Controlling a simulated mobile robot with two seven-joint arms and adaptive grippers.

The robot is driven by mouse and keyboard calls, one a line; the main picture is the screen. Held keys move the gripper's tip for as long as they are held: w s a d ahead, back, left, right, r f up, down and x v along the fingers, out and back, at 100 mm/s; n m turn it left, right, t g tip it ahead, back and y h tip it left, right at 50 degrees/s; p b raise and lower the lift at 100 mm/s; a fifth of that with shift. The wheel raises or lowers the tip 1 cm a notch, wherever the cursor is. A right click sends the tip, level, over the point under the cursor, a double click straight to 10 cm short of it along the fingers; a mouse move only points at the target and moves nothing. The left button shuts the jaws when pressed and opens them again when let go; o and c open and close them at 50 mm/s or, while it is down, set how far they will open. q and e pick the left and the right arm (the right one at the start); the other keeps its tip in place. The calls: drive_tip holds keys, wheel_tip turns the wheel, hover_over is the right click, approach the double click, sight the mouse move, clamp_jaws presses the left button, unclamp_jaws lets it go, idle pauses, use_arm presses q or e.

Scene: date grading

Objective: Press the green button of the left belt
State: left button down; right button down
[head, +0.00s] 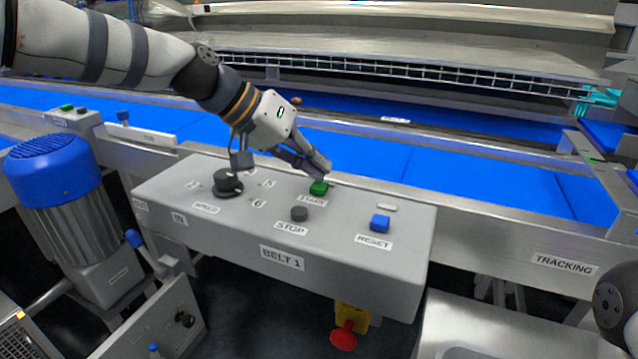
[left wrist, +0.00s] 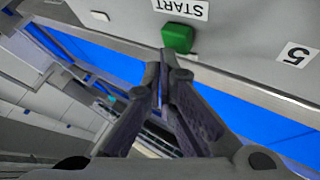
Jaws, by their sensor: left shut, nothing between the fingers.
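The green START button (head: 319,187) sits on the grey control box (head: 230,255) labelled BELT 1, in the middle of the head view. My left gripper (head: 323,170) is shut and empty, its fingertips just behind and above the button; I cannot tell whether they touch it. In the left wrist view the green button (left wrist: 178,37) lies just beyond the tips of my shut left gripper (left wrist: 164,58). The START label beside it shows upside down there. The fingers of my right gripper are not in view.
On the same box are a black speed knob (head: 227,181), a dark STOP button (head: 299,213) and a blue RESET button (head: 380,222). A red emergency knob (head: 343,336) hangs below. The blue belt (head: 440,170) runs behind. A blue-capped motor (head: 52,165) stands at left.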

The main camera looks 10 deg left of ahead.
sight(316, 182)
use_arm(q)
drive_tip(key=shift+f, duration=0.55)
idle(0.8)
drive_tip(key=shift+r, duration=0.15)
drive_tip(key=shift+r+p, duration=0.3)
drive_tip(key=shift+r, duration=0.5)
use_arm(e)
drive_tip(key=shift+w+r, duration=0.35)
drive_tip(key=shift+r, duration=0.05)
